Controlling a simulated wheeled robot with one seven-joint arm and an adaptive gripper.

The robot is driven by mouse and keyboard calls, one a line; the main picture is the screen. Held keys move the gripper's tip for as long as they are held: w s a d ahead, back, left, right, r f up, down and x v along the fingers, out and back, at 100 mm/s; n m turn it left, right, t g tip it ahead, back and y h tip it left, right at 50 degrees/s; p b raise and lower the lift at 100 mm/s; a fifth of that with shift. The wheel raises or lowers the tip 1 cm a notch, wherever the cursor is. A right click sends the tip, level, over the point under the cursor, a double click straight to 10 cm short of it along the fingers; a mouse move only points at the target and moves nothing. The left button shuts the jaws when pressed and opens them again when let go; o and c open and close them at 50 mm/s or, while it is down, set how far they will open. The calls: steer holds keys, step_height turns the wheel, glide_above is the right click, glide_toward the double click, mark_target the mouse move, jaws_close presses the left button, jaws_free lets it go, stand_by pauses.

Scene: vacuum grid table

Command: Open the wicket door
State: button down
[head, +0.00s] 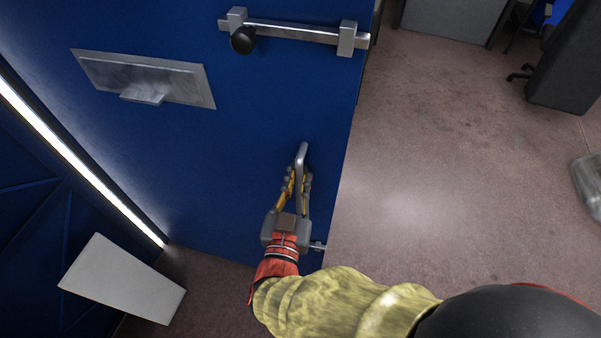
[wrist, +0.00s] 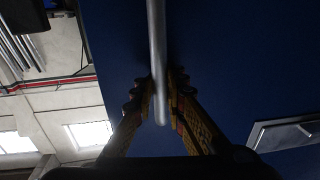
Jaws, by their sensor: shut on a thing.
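The wicket door (head: 270,120) is a blue panel. Its right edge stands away from any frame, with open floor seen beyond it, so it looks swung ajar. A grey metal handle (head: 302,155) sits near its right edge and also shows in the wrist view (wrist: 155,40) as an upright bar. My gripper (head: 299,181) is shut on the handle, one finger on each side. In the wrist view the fingertips (wrist: 159,92) press around the bar near its lower end. The fingers hide part of the handle.
A sliding bolt with a black knob (head: 243,40) is at the door's top. A metal plate (head: 145,80) with a ledge is at left. A white panel (head: 122,280) stands lower left. Clear brown floor (head: 450,150) lies right, with dark furniture (head: 565,60) beyond.

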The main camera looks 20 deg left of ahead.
mark_target(303, 130)
steer(key=c, duration=1.8)
jaws_free()
steer(key=shift+c, duration=0.2)
step_height(303, 130, up, 10)
steer(key=shift+r, duration=0.1)
